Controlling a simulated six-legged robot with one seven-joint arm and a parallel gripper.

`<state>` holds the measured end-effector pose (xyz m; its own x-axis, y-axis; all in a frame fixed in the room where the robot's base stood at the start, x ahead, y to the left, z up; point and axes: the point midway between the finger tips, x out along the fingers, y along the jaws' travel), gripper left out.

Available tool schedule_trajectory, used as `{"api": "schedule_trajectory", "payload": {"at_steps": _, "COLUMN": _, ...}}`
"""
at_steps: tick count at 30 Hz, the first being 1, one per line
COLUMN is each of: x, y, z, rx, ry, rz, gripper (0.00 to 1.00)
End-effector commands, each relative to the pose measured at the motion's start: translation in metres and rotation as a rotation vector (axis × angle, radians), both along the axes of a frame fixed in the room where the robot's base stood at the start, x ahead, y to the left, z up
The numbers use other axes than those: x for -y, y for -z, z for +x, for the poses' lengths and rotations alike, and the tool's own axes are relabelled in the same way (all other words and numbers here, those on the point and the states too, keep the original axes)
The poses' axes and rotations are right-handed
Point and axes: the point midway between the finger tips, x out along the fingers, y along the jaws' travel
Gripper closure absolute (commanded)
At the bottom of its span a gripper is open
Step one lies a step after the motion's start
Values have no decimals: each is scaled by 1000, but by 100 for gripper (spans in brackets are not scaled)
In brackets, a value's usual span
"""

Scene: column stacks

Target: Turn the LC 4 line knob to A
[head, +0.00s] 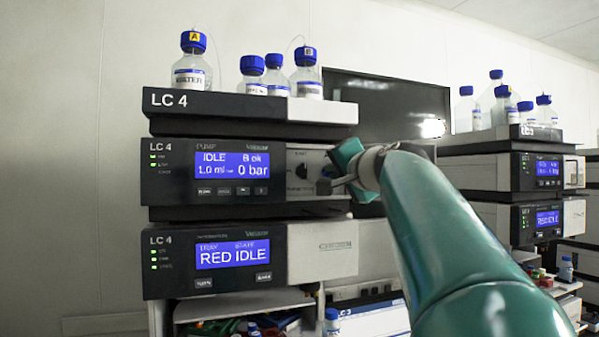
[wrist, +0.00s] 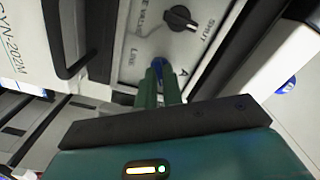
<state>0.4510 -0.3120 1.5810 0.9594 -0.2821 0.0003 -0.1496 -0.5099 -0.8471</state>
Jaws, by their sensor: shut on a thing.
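The LC 4 pump unit (head: 215,172) is the middle box of the LC 4 stack. In the head view, my gripper (head: 327,186) reaches the right part of the unit's front, and the line knob is hidden there.
A black knob (wrist: 180,18) marked SHUT sits near the line knob; it also shows in the head view (head: 302,171). Blue-capped bottles (head: 192,70) stand on the stack's top tray (head: 220,105). A lower LC 4 unit (head: 215,262) lies below. Another stack (head: 545,172) stands right.

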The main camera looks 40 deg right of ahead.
Motion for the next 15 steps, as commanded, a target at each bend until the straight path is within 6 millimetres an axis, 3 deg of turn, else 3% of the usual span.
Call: {"api": "schedule_trajectory", "payload": {"at_steps": 15, "x": -2, "y": -1, "z": 2, "rx": -135, "ry": -2, "rz": -470, "gripper": 100}}
